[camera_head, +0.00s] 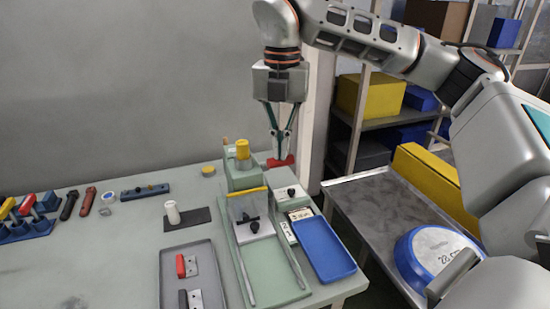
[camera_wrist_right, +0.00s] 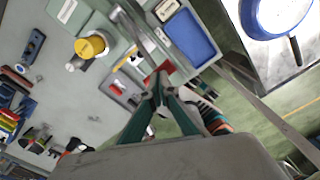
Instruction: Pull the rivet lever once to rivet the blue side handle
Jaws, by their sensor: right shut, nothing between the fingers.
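The green riveting press (camera_head: 242,172) with a yellow cylinder on top stands near the back right of the table. Its red lever grip (camera_head: 280,161) sticks out to the right side; it also shows in the right wrist view (camera_wrist_right: 158,71). My right gripper (camera_head: 281,150) points down right above the red grip, its teal fingers shut with nothing between them. In the right wrist view the fingertips (camera_wrist_right: 160,86) overlap the edge of the red grip; I cannot tell whether they touch it. I cannot make out a blue side handle. My left gripper is out of view.
A grey tray (camera_head: 205,248) with a red and a dark handle piece lies left of the press. A blue tray (camera_head: 323,250) lies to the right. A blue pan (camera_head: 403,262) rests on the metal surface (camera_head: 362,200) beyond. Shelves stand behind.

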